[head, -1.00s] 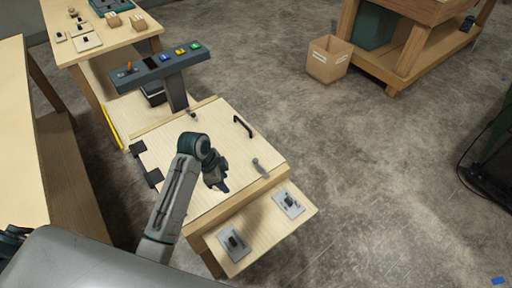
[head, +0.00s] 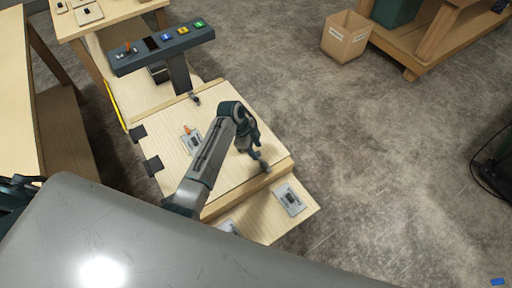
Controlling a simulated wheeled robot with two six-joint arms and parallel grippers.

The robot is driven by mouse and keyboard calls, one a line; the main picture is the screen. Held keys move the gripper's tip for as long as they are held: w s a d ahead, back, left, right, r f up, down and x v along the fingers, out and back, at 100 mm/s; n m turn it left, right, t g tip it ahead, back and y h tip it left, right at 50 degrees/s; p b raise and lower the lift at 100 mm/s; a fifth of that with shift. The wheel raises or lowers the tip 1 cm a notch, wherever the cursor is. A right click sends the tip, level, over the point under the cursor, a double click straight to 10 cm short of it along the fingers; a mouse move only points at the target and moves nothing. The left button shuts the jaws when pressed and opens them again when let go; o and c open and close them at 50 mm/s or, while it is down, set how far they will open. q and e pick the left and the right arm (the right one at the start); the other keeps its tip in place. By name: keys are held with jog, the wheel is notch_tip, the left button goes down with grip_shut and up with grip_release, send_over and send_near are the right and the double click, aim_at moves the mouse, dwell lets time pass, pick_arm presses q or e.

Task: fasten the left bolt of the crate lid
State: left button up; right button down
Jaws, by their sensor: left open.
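The crate lid (head: 222,166) is a pale wooden panel with black hinges along its left edge. A small grey bolt (head: 195,98) stands at its far edge. Another small grey bolt (head: 265,167) sits near its front right edge, partly covered by my gripper; I cannot tell which one is the left bolt. My left gripper (head: 257,157) points down over the lid beside this front bolt. It is open; whether it touches the bolt is unclear. The lid's black handle is hidden behind my arm. My right gripper is not in view.
A small plate with an orange lever (head: 188,131) lies on the lid. A front shelf carries plates with dark fittings (head: 290,199). A grey console (head: 165,47) with coloured buttons stands behind the lid.

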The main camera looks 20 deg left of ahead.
aim_at(266, 164)
pick_arm(q)
jog(key=shift+s+d+f, duration=0.1)
jog(key=shift+d+f, duration=0.1)
jog(key=shift+f, duration=0.25)
jog(key=c, duration=0.4)
grip_shut()
jog(key=shift+s+d+p, duration=0.25)
jog(key=shift+d+p, duration=0.1)
jog(key=shift+p, duration=0.05)
jog(key=shift+s+d+r+p, duration=0.2)
jog(key=shift+s+d+p, duration=0.2)
jog(key=shift+d+p, duration=0.05)
jog(key=shift+s+d, duration=0.25)
jog(key=shift+d, duration=0.05)
jog(key=shift+f, duration=0.3)
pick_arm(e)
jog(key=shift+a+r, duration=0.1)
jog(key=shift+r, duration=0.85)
pick_arm(q)
jog(key=shift+o, duration=2)
grip_release()
jog(key=shift+d, duration=0.1)
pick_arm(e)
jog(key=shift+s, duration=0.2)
